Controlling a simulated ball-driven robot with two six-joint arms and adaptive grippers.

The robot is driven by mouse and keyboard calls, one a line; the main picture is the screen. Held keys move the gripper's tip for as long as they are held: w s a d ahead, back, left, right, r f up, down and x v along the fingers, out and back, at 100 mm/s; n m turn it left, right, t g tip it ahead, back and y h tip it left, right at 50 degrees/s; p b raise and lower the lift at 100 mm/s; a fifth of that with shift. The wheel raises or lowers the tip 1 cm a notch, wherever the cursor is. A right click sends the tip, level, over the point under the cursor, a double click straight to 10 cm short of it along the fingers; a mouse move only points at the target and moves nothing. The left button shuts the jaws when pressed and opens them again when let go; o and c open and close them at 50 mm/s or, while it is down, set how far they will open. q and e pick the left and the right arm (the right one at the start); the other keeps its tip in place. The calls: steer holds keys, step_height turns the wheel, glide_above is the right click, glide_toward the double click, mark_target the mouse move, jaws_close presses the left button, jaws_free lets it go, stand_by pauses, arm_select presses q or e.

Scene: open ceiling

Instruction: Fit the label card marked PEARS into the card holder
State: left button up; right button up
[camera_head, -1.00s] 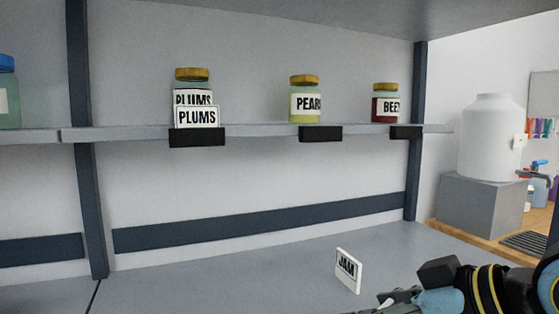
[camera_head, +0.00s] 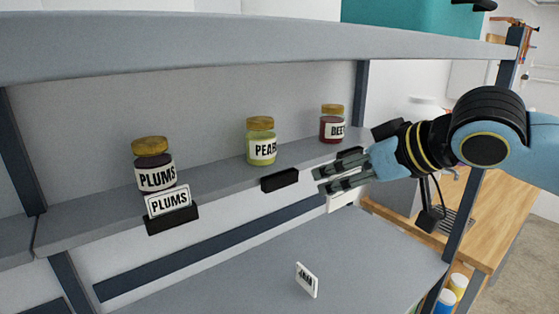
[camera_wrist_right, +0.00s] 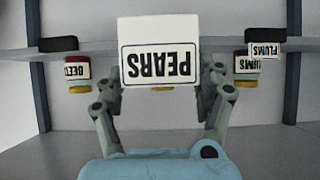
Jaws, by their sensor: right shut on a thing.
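My right gripper (camera_head: 318,181) is in front of the shelf edge, to the right of the black card holder (camera_head: 280,180) under the pears jar (camera_head: 261,141). That holder looks empty. In the right wrist view my right gripper (camera_wrist_right: 163,88) is shut on the white PEARS card (camera_wrist_right: 160,35), whose lettering appears upside down there. The card hides the pears jar in that view. In the head view I cannot clearly make out the card at the fingertips. My left gripper is not in view.
A PLUMS card (camera_head: 168,201) stands in the left holder (camera_head: 172,220) before the plums jar (camera_head: 153,165). The beets jar (camera_head: 332,124) stands at right, with a holder (camera_head: 350,153) below. A JAM card (camera_head: 306,280) is on the otherwise clear counter (camera_head: 220,285).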

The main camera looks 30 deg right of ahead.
steer(key=w+a+b, duration=0.1)
steer(key=w, duration=1)
steer(key=w+a+b, duration=0.1)
steer(key=w, duration=0.5)
steer(key=shift+w+a+f+b, duration=0.15)
steer(key=shift+w+a+b, duration=0.1)
steer(key=shift+a+b, duration=0.1)
step_height(320, 180, down, 4)
steer(key=b, duration=0.4)
steer(key=shift+b, duration=0.3)
steer(key=shift+r, duration=0.35)
steer(key=shift+s+f, duration=0.1)
steer(key=o, duration=1)
steer(key=shift+o, duration=0.2)
